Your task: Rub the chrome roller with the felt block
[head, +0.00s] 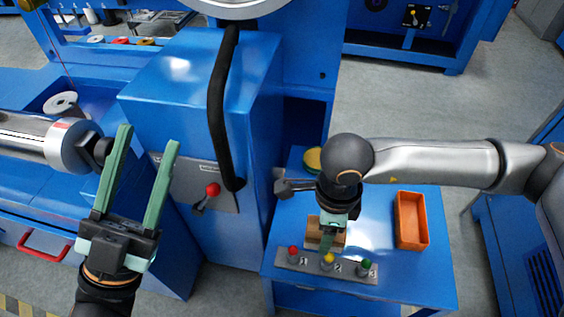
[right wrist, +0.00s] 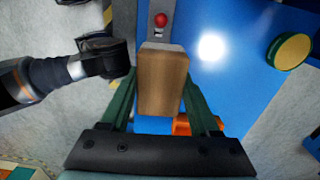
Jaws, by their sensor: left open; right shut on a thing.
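The felt block (head: 313,237) shows as a brown block over the small blue table in the head view. In the right wrist view the felt block (right wrist: 163,82) lies between the fingers. My right gripper (right wrist: 160,100) is shut on it; I cannot tell how far it is above the tabletop. The chrome roller (head: 28,130) appears to be the shiny cylinder at the left edge of the head view, with a collar and dark hub at its right end. My left gripper (head: 140,145) is open and empty, its fingers just right of that hub.
A panel (head: 343,271) with red, yellow and green knobs lies along the blue table's (head: 435,275) front. An orange tray (head: 411,222) stands at its right. A blue machine housing (head: 232,125) with a black hose and red-knobbed lever (head: 211,190) stands between the arms.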

